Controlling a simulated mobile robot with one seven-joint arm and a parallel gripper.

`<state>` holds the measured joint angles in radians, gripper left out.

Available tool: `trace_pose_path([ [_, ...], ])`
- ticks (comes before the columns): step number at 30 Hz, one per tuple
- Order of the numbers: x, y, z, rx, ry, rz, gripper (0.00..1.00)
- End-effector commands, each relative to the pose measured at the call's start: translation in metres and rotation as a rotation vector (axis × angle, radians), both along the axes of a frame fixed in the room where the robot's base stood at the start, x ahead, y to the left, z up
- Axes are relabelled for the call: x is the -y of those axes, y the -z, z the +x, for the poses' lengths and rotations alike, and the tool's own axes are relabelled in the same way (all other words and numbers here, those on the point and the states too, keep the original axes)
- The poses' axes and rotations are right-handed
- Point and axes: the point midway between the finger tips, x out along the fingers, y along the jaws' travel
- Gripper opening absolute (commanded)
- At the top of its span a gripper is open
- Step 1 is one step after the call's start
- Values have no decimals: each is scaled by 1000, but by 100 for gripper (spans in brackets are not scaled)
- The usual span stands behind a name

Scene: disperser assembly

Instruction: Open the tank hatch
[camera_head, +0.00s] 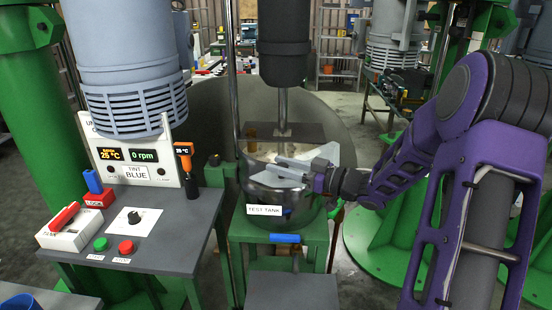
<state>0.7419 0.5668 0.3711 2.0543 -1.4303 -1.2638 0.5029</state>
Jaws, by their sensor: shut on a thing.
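The test tank (238,177) is a shiny metal vessel with a white "TEST TANK" label, standing on a green frame at the centre. A pale grey hatch panel (346,153) shows at the tank's top, partly behind my gripper. How far it stands open I cannot tell. My gripper (283,168) reaches in from the right over the tank's top. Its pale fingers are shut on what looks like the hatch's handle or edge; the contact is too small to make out.
A vertical shaft (283,107) comes down into the tank from a dark motor (285,45). A grey control table (170,225) with buttons and a red-handled switch (64,216) stands at the left. A blue-handled valve (285,238) sits below the tank. Green columns flank the area.

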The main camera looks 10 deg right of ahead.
Motion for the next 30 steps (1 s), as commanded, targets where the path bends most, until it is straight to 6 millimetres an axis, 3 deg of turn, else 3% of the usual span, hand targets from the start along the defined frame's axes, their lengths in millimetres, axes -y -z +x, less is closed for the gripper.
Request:
trace_pose_path([
  [9,11,0,-13,-2,-65,1,0],
  [23,12,1,-15,-1,-76,0,0],
  [24,12,1,-15,-1,-76,0,46],
  [28,12,1,-15,-1,-76,0,70],
  [30,12,1,-15,-1,-76,0,70],
])
